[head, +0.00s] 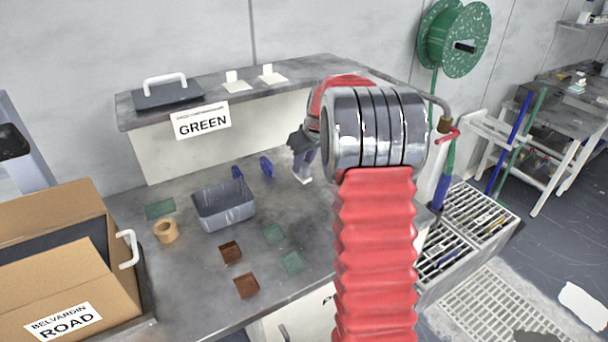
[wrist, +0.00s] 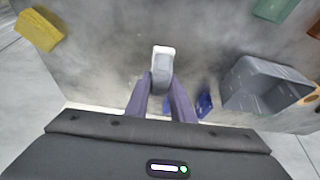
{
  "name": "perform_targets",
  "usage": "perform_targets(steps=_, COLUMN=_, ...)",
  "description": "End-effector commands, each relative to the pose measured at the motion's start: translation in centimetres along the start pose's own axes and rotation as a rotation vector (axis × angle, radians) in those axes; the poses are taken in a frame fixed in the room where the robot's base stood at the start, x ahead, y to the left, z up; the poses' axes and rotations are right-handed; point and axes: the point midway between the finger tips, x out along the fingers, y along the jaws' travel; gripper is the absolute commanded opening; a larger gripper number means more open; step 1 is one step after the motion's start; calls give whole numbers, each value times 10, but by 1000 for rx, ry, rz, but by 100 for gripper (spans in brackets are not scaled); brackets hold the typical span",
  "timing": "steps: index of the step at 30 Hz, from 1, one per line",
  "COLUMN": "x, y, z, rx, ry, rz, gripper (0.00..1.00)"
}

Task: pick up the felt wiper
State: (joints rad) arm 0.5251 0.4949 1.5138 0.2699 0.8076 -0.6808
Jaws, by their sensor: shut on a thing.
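The felt wiper, as I take it, is a small pale grey piece with a white edge; it shows in the wrist view (wrist: 162,60) at the fingertips. In the head view its white end (head: 304,180) shows below my gripper (head: 303,163). My gripper also shows in the wrist view (wrist: 160,88), with its two fingers shut on the wiper's sides. The wiper is over the grey bench top; I cannot tell whether it touches it. Part of the wiper is hidden between the fingers.
Left of my gripper are two blue pieces (head: 266,167), a grey bin (head: 224,206), green pads (head: 275,233), brown pads (head: 246,286) and a tan ring (head: 166,231). A raised shelf (head: 215,92) stands behind. A yellow block (wrist: 40,30) lies in the wrist view's corner.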

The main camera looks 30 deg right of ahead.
Motion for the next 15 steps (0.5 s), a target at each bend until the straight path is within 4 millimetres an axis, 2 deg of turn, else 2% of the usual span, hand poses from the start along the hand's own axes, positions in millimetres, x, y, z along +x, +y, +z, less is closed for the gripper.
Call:
perform_targets(steps=1, x=-9, y=0, z=-4, rx=-1, ry=4, rz=2, gripper=0)
perform_targets(steps=6, x=-27, y=0, z=-12, rx=-1, ry=1, rz=1, gripper=0)
perform_targets(steps=15, x=-33, y=0, z=-14, rx=-1, ry=0, rz=0, gripper=0)
